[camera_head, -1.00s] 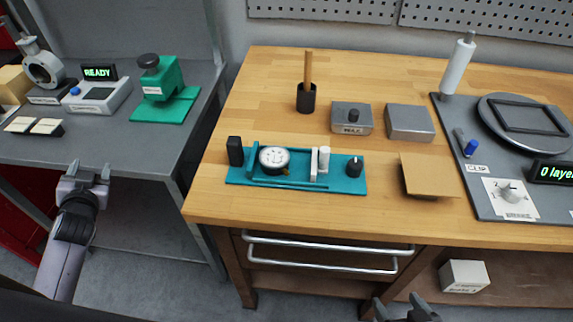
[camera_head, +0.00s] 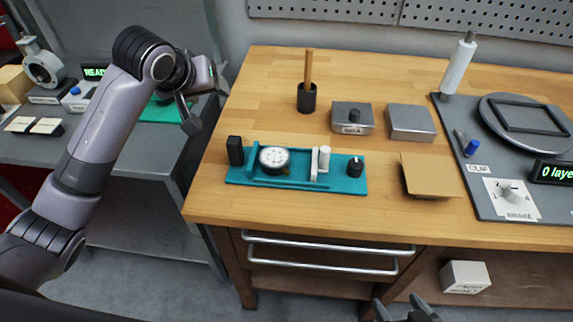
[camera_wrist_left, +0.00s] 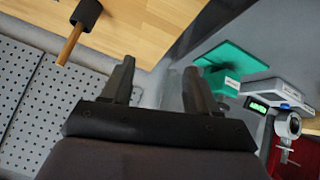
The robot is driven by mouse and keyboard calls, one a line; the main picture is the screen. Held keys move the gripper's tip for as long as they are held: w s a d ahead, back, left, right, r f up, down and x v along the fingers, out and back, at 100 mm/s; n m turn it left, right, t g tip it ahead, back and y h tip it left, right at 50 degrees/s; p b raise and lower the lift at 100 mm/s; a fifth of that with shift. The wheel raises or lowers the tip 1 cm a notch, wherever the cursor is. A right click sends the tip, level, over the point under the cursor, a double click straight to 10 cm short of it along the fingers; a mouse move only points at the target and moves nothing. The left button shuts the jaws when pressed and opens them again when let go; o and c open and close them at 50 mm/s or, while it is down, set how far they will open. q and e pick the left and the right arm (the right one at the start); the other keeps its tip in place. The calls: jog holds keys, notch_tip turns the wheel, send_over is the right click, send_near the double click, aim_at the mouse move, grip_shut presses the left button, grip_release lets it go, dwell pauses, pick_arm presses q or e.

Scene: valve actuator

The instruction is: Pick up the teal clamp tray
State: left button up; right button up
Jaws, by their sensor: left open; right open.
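The teal clamp tray (camera_head: 340,184) lies flat on the wooden bench near its front left edge. It carries a round white dial gauge (camera_head: 274,159), a white upright part (camera_head: 320,160) and a black knob (camera_head: 355,166). My left gripper (camera_head: 206,105) is open and empty, raised to the upper left of the tray, near the gap between bench and grey side table. In the left wrist view its two fingers (camera_wrist_left: 158,88) stand apart with nothing between them; the tray is not visible there. My right gripper (camera_head: 404,309) shows only partly at the bottom edge, open and apart from the bench.
A black cup with a wooden handle (camera_head: 306,97) stands behind the tray. Grey boxes (camera_head: 410,122) and a tan plate (camera_head: 430,175) sit to its right. A black block (camera_head: 235,151) stands at its left end. A green fixture (camera_wrist_left: 228,68) is on the side table.

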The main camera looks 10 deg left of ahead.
aim_at(234, 139)
pick_arm(q)
jog(key=s+d+r+m+g, duration=0.1)
jog(key=s+d+m+g, duration=0.1)
jog(key=s+d+g, duration=0.45)
jog(key=w+f, duration=0.1)
jog(key=f, duration=0.2)
jog(key=w+a+f+t, duration=0.1)
jog(key=f, duration=0.3)
jog(key=w+f+t, duration=0.1)
jog(key=f, duration=0.2)
jog(key=shift+a+f+t+y, duration=0.2)
jog(key=shift+f+t+y, duration=0.1)
jog(key=shift+y, duration=0.1)
jog(key=shift+c, duration=0.3)
jog(key=c, duration=1)
jog(key=shift+w+r, duration=0.1)
jog(key=shift+r, duration=0.05)
grip_shut()
